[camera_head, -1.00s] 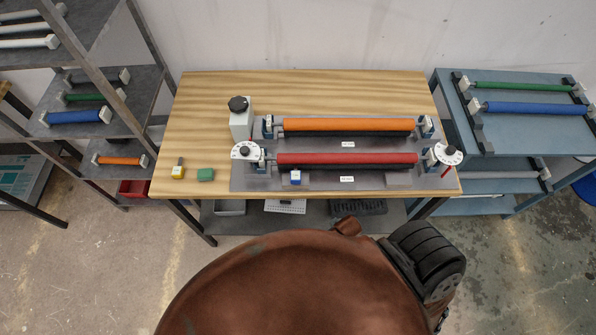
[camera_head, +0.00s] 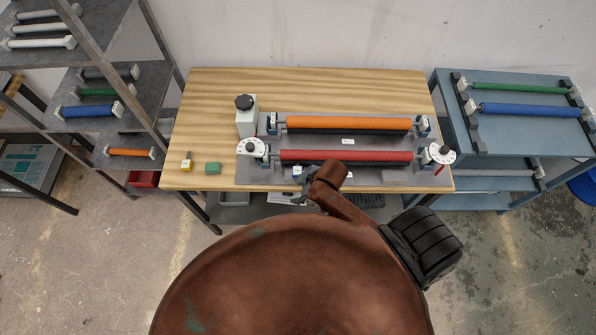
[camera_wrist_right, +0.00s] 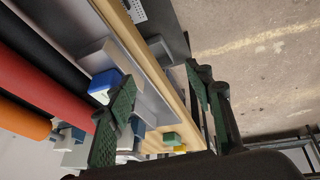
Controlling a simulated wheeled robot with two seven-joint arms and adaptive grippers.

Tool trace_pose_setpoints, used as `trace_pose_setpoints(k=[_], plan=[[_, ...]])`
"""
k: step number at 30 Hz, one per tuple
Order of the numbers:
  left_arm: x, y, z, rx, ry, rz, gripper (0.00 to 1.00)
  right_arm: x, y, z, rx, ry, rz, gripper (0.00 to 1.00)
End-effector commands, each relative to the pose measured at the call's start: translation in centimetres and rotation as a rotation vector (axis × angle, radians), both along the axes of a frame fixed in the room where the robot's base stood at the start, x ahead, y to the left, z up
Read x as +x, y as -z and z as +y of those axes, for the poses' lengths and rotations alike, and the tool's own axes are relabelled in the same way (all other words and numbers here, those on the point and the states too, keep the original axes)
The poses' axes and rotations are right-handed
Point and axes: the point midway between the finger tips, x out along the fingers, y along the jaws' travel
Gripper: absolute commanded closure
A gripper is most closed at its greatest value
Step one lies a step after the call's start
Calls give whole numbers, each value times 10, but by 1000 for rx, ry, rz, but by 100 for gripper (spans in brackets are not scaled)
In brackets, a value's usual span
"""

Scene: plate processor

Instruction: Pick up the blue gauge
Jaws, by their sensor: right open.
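The blue gauge (camera_head: 297,171) is a small blue and white block at the front of the plate processor, below the red roller. My right gripper (camera_head: 306,190) is at the table's front edge, close to the gauge and partly hidden by my own arm. In the right wrist view the gauge (camera_wrist_right: 104,84) sits left of the left finger, partly behind it, outside the gap. The right gripper's jaws (camera_wrist_right: 160,82) are open with nothing held between them. My left gripper is not in view.
A green block (camera_head: 212,168) and a yellow gauge (camera_head: 187,165) lie on the wooden table (camera_head: 205,120) at left. The red roller (camera_head: 345,156) and orange roller (camera_head: 348,123) lie behind the gauge. Shelves with rollers stand on both sides.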

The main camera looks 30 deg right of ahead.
Motion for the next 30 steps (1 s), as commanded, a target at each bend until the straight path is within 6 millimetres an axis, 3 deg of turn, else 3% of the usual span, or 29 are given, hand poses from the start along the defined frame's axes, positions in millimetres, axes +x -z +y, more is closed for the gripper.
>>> trace_pose_setpoints(k=[6,9,13,18,24,30], plan=[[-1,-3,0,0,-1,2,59,38,-24,45,-117,-527,-64,52],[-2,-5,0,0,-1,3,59,50,-34,53,-217,-857,-72,52],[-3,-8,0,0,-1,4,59,61,-45,36,-342,-1224,-39,52],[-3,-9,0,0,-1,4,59,74,-63,-8,-445,-1532,38,52],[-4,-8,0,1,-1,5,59,82,-76,-42,-478,-1675,93,52],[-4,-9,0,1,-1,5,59,81,-62,-45,-475,-1696,100,52]])
